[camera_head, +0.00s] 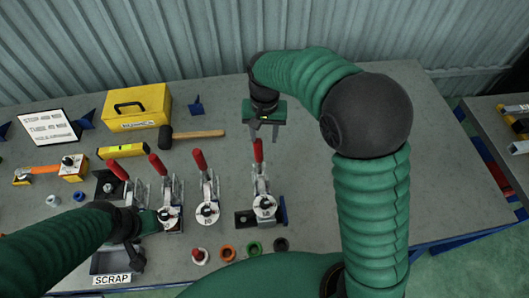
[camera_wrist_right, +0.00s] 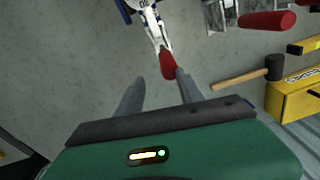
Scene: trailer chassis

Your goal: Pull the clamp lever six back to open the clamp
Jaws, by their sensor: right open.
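The rightmost toggle clamp (camera_head: 264,207) stands on the table with its red lever (camera_head: 258,151) pointing up and away. Its number plate is too small to read surely, so I cannot tell whether it is six. My right gripper (camera_head: 264,134) is open just beyond the lever's tip. In the right wrist view the red lever tip (camera_wrist_right: 167,66) lies just ahead of the open right gripper (camera_wrist_right: 158,80), nearer the right-hand finger. No grip on it shows. My left gripper (camera_head: 150,220) is low beside the left clamps; its jaws are unclear.
Several other red-levered clamps (camera_head: 207,210) stand to the left. A hammer (camera_head: 190,134), yellow toolbox (camera_head: 137,107), spirit level (camera_head: 122,151) and sign (camera_head: 47,127) lie behind. Coloured rings (camera_head: 227,251) and a scrap tray (camera_head: 112,268) are at the front. The table's right side is clear.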

